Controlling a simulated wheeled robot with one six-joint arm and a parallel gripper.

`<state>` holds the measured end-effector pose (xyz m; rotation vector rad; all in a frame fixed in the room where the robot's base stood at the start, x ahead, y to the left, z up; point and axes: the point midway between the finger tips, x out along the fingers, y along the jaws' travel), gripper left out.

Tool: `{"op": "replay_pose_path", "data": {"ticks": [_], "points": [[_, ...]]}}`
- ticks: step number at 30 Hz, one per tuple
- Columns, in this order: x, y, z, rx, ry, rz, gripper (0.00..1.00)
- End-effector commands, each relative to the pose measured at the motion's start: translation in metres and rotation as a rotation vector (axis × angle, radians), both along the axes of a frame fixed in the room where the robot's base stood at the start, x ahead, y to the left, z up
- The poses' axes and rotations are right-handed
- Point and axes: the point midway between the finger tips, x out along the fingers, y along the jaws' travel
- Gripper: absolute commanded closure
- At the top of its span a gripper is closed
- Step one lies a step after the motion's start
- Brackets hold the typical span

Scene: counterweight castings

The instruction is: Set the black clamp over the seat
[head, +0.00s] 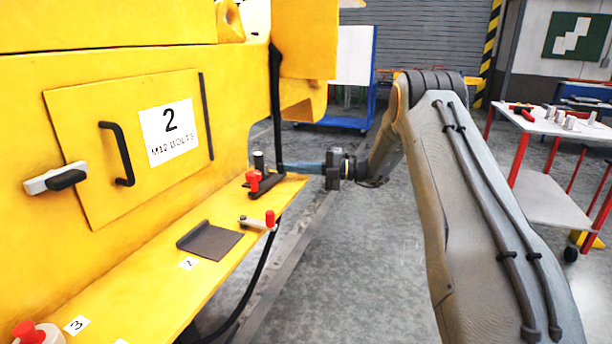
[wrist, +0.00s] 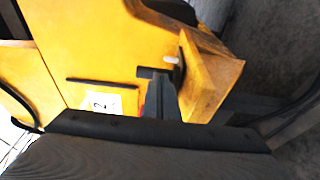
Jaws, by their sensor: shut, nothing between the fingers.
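My gripper (head: 284,166) reaches left over the far end of the yellow ledge (head: 160,290), its fingers shut and empty. A small upright black piece (head: 258,160), possibly the black clamp's knob, stands just left of the fingertips; contact cannot be told. A red-handled clamp (head: 254,181) stands directly in front of it. In the wrist view, the shut fingers (wrist: 152,75) point at yellow metal, and a sliver of red shows beside them. I cannot tell which part is the seat; a dark flat plate (head: 210,242) lies nearer on the ledge.
Another red-knobbed clamp (head: 262,222) sits at the ledge's outer edge. A panel labelled 2 (head: 135,140) has a black handle (head: 117,153). A black hose hangs beside the ledge end. A white-topped table (head: 560,122) stands right. The floor between is open.

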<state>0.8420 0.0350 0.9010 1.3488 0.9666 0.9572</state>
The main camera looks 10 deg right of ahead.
Motion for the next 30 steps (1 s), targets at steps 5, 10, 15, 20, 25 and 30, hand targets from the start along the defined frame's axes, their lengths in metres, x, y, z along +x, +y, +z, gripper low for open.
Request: {"op": "replay_pose_path", "data": {"ticks": [5, 10, 15, 20, 25, 30], "points": [[0.01, 0.006, -0.001, 0.0, -0.001, -0.001, 1.0], [0.014, 0.009, 0.0, 0.001, 0.0, -0.002, 1.0], [0.016, 0.01, 0.0, 0.001, -0.001, -0.003, 1.0], [0.016, 0.01, 0.0, 0.001, -0.001, -0.003, 1.0], [0.016, 0.01, 0.0, 0.001, -0.001, -0.003, 1.0], [0.013, 0.006, 0.001, 0.0, 0.0, -0.003, 1.0]]}}
